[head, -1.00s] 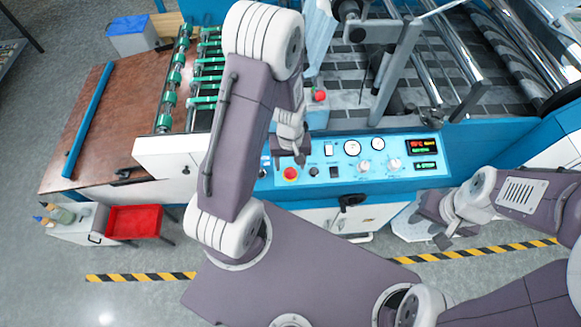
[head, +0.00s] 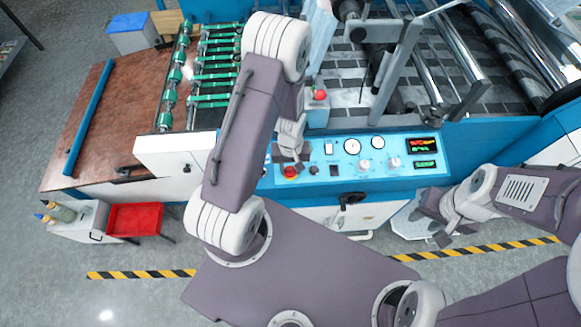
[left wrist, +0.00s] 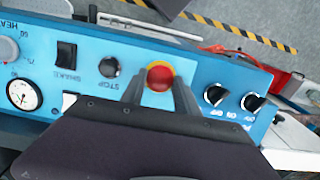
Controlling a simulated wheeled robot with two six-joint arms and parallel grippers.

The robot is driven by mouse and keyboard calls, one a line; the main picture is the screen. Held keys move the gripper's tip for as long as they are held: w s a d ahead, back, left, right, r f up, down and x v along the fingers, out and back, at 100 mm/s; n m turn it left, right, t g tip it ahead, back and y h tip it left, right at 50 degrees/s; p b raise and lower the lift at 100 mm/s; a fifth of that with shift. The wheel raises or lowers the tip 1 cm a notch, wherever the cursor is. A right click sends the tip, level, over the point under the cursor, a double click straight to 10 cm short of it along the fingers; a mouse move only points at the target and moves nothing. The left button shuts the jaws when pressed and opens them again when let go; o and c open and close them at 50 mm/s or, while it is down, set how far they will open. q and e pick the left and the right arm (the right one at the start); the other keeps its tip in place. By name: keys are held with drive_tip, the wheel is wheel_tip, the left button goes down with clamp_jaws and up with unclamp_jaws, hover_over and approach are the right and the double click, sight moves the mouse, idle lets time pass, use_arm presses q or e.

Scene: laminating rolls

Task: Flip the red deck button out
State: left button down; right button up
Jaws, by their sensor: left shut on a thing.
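The red deck button (head: 290,171) sits on the blue control panel (head: 345,172) at its left part. In the left wrist view the button (left wrist: 160,77) is a red mushroom head on a yellow ring. My left gripper (left wrist: 158,84) has its two fingers on either side of the button and is shut on it. In the head view my left gripper (head: 291,165) is over the button and partly covers it. My right gripper (head: 441,228) hangs right of the panel, in front of the machine, away from the button; its finger gap is too small to judge.
Beside the button are the black STOP knob (left wrist: 109,67) and two black knobs (left wrist: 234,98). Dials and displays (head: 422,145) lie further right on the panel. Another red button (head: 320,95) stands on the machine behind. A red tray (head: 134,219) stands at lower left.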

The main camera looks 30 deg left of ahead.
sight(291, 172)
use_arm(q)
drive_tip(key=shift+s+r+p, duration=0.1)
drive_tip(key=shift+r+p, duration=0.4)
drive_tip(key=shift+r, duration=0.25)
drive_tip(key=shift+f, duration=0.1)
drive_tip(key=c, duration=1.1)
unclamp_jaws()
drive_tip(key=shift+o, duration=1)
drive_tip(key=shift+s+d, duration=0.1)
drive_tip(key=shift+r, duration=0.25)
wheel_tip(291, 172, up, 9)
drive_tip(key=b, duration=0.1)
drive_tip(key=shift+f, duration=0.2)
